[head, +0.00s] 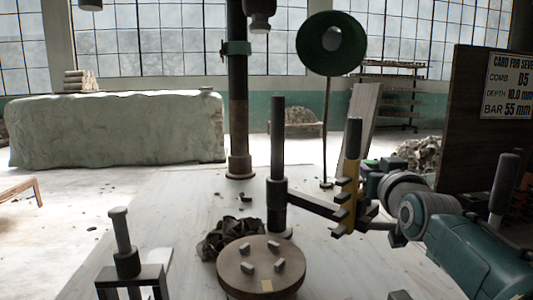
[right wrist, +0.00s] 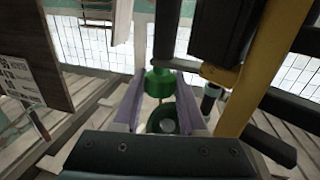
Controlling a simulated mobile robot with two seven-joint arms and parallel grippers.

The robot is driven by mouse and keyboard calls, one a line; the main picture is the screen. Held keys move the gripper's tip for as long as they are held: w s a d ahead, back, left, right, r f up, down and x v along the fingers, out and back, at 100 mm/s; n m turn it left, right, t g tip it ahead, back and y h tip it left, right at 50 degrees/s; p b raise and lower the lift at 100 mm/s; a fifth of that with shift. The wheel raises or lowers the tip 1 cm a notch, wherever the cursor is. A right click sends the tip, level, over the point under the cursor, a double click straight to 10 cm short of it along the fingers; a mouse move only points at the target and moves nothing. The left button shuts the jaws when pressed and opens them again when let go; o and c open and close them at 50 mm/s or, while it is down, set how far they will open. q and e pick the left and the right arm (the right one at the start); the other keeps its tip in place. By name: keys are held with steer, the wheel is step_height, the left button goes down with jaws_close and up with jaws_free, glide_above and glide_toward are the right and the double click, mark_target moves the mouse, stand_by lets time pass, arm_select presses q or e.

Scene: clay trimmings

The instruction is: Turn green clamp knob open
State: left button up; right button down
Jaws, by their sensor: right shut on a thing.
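The green clamp knob (right wrist: 160,83) is between the two pale purple fingers of my right gripper (right wrist: 159,78) in the right wrist view. The fingers are shut on it, one on each side. A dark rod rises above the knob. A green ring with a pale centre (right wrist: 165,122) shows below it, between the fingers. In the head view my right gripper (head: 376,180) is behind the yellow upright (head: 349,205), and its fingertips and the knob are mostly hidden there. My left gripper is not in either view.
A dark post (head: 278,150) carries a black bar reaching to the yellow upright with its black teeth. A round turntable (head: 245,278) with several pegs stands in front. A sign board (head: 470,125) stands at the right. The pale tabletop is mostly clear at left.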

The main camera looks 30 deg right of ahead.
steer(key=shift+r+m+g+h, duration=0.1)
steer(key=shift+m+g+h, duration=0.3)
steer(key=shift+m+h, duration=0.15)
